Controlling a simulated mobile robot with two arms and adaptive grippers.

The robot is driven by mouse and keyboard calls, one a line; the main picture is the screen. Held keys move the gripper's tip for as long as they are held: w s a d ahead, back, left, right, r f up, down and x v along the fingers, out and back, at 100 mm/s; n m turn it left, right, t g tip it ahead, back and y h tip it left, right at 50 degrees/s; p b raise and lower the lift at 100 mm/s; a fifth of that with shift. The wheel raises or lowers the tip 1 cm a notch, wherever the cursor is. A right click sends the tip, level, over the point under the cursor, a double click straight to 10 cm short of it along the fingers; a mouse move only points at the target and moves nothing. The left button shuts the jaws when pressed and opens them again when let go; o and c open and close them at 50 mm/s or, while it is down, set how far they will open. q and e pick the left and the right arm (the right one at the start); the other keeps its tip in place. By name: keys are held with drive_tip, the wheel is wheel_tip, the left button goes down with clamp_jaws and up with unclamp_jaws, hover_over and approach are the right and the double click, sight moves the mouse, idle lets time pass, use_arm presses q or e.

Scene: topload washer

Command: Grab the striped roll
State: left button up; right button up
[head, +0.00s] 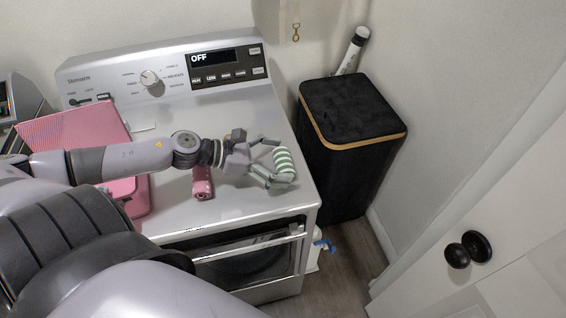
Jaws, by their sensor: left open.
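The striped roll (285,161), banded in green and white, stands on the right part of the white washer top, near its right edge. My left gripper (271,163) is open just left of the roll, with its fingers reaching toward the roll's near and far sides. One finger overlaps the roll's lower part in the picture. I cannot tell whether the fingers touch it. My right gripper is not in view.
A black hamper (345,160) stands right of the washer. A door with a dark knob (457,256) is at right.

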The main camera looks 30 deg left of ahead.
use_arm(q)
drive_tip(key=shift+w+d+f, duration=0.15)
drive_tip(key=shift+w+d, duration=0.15)
drive_tip(key=shift+c, duration=0.2)
drive_tip(key=c, duration=0.9)
